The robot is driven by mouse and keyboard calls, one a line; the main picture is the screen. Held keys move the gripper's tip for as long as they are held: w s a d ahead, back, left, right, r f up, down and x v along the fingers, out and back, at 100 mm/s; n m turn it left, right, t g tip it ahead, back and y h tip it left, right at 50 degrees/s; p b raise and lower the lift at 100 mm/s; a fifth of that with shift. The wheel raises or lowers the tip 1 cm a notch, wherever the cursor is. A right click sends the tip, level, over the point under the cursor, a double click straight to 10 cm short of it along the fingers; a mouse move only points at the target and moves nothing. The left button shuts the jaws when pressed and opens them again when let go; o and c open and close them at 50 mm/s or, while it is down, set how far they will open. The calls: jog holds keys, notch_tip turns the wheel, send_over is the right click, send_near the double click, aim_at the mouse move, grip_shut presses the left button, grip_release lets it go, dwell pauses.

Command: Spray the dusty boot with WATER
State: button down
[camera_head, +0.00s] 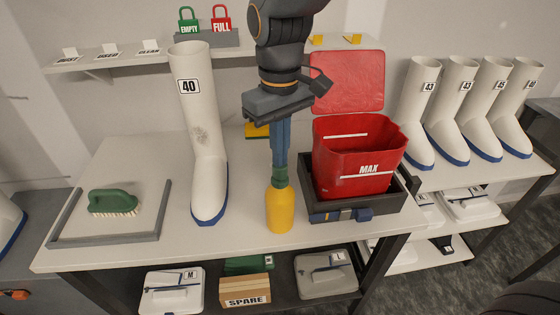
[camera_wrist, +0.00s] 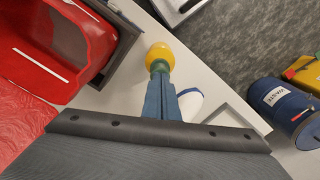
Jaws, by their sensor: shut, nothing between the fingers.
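The tall white boot (camera_head: 205,125), marked 40 with a blue sole, stands upright on the bench. A grey-brown dusty patch shows on its shaft. A yellow bottle (camera_head: 280,210) with a green neck stands to its right, near the bench's front edge; I see no WATER lettering on it. My gripper (camera_head: 280,165) points down just above the bottle, its blue fingers shut together with nothing between them. The fingertips overlap the green neck in view; whether they touch it I cannot tell. In the wrist view the bottle (camera_wrist: 159,52) lies beyond the fingertips and the boot's toe (camera_wrist: 189,101) shows beside them.
A red MAX bin (camera_head: 355,160) stands in a dark tray right of the bottle. A green brush (camera_head: 112,202) lies on a grey-edged mat at the left. Several white boots (camera_head: 480,105) stand at the right. Bare bench lies between boot and mat.

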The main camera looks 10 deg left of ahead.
jog(key=shift+r+p, duration=1.1)
notch_tip(320, 180, up, 6)
jog(key=p, duration=0.5)
jog(key=shift+p, duration=0.3)
dwell(0.5)
jog(key=s+d+f+m+t, duration=0.1)
jog(key=s+d+f+m, duration=0.2)
jog(key=d, duration=0.9)
jog(key=d+f+m+t, duration=0.2)
jog(key=d+f+m, duration=0.3)
jog(key=d, duration=0.8)
notch_tip(320, 180, down, 11)
jog(key=g+b, duration=0.1)
jog(key=b, duration=1)
jog(key=shift+w+a+r+m+g, duration=0.15)
jog(key=shift+w+a+m+g, duration=0.15)
jog(key=shift+a, duration=0.1)
